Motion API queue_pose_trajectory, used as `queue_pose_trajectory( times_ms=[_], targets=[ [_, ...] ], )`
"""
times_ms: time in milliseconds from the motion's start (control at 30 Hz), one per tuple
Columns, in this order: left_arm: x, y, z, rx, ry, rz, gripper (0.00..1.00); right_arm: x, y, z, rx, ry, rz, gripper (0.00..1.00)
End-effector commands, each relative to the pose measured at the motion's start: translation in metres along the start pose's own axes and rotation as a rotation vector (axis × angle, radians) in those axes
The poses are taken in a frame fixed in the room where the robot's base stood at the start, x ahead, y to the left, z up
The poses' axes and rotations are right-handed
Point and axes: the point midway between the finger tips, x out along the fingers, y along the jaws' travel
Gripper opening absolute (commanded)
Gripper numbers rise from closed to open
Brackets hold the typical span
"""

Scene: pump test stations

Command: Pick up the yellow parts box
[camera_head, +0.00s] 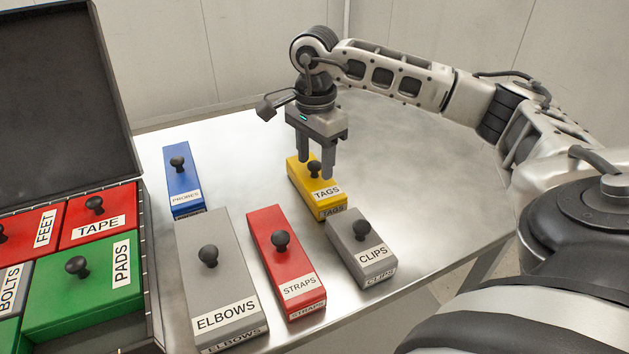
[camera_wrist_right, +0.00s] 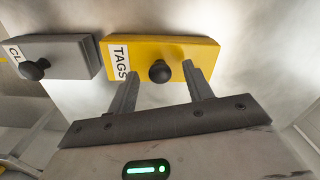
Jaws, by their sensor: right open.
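The yellow parts box (camera_head: 331,202), labelled TAGS and topped with a dark round knob, lies on the metal table behind the grey CLIPS box. My right gripper (camera_head: 316,170) points down above it, fingers apart, with the knob between or just beyond the fingertips in the head view. In the right wrist view the yellow box (camera_wrist_right: 190,52) lies ahead of the open fingers (camera_wrist_right: 160,85), and its knob shows between them. I cannot tell whether the fingers touch the box. My left gripper is not in view.
A grey CLIPS box (camera_head: 345,243), a red STRAPS box (camera_head: 269,230), a grey ELBOWS box (camera_head: 223,270) and a blue box (camera_head: 182,185) stand nearby on the table (camera_head: 420,150). An open black case (camera_head: 150,265) with several boxes is at left. The table's right side is clear.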

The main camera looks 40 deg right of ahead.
Motion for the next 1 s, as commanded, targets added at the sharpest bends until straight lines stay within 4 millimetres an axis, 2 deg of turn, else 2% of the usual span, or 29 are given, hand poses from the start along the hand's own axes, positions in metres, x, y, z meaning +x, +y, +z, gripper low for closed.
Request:
queue_pose_trajectory(
  times_ms=[67, 167, 200, 267, 667, 767, 900, 1000],
  targets=[
    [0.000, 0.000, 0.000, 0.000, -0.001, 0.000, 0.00, 0.000, 0.000, 0.000, 0.000, 0.000, 0.000, 0.51],
    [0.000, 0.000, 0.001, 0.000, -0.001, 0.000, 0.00, 0.000, 0.000, 0.000, 0.000, 0.000, 0.000, 0.26],
    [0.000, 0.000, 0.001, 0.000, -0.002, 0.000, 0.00, 0.000, 0.000, 0.000, 0.000, 0.000, 0.000, 0.15],
    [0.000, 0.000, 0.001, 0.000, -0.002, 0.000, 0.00, -0.001, 0.000, 0.000, 0.000, 0.000, 0.000, 0.00],
    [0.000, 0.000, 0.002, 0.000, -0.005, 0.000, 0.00, -0.006, -0.001, 0.000, 0.000, -0.001, -0.003, 0.00],
    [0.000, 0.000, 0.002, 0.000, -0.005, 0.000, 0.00, -0.014, -0.001, 0.000, 0.000, -0.001, -0.003, 0.00],
    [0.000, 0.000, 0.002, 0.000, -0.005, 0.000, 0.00, -0.035, -0.001, 0.000, 0.000, -0.001, -0.006, 0.00],
    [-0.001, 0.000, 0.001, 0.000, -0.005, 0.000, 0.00, -0.052, 0.005, 0.016, -0.007, -0.002, -0.006, 0.00]
  ],
)
